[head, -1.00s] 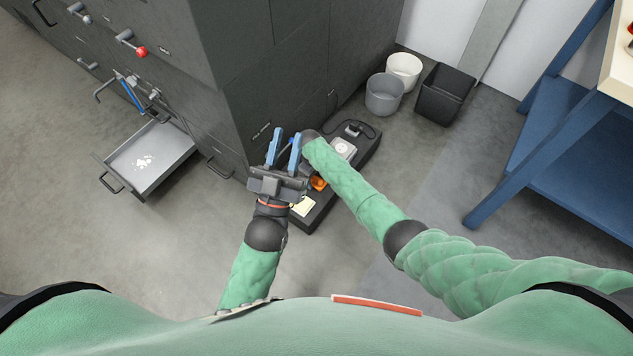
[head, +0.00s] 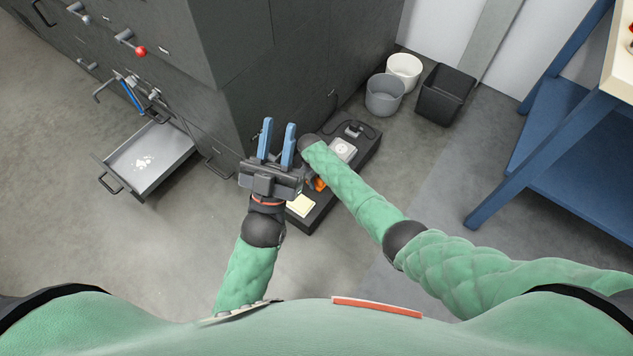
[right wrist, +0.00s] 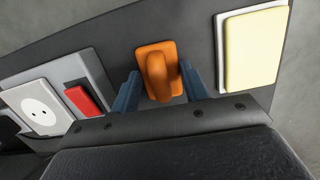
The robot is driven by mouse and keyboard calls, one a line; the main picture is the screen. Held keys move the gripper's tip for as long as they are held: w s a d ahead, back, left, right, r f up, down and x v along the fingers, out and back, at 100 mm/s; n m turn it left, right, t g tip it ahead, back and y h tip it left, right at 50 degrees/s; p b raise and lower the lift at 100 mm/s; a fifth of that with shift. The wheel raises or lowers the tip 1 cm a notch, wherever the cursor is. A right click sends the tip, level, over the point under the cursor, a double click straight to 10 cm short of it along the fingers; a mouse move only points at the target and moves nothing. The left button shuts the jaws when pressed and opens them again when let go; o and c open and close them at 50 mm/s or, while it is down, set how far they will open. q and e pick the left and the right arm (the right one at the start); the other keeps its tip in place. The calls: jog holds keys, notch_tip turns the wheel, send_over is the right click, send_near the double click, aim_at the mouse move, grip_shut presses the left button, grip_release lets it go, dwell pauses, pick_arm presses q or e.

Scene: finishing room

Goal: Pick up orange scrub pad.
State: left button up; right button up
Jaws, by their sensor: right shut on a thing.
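The orange scrub pad (right wrist: 171,50) has a raised grip and lies over the dark board in the right wrist view. In the head view only a bit of the pad (head: 320,185) shows beside my right arm. My right gripper (right wrist: 160,87) has its blue fingers on either side of the pad and is shut on it. I cannot tell whether the pad is clear of the board. In the head view my right gripper is mostly hidden behind its forearm. My left gripper (head: 277,130) is open and empty, left of the board.
The dark board (head: 318,212) on the floor also bears a yellow pad on white (right wrist: 253,50), a red block (right wrist: 82,101) and a white socket-like plate (right wrist: 38,108). Grey cabinets (head: 240,60) stand close by, with an open drawer (head: 150,160). Bins (head: 445,92) and a blue bench (head: 540,160) are right.

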aim_at(318, 179)
pick_arm(q)
jog(key=shift+w, duration=0.1)
pick_arm(e)
jog(key=shift+r, duration=0.1)
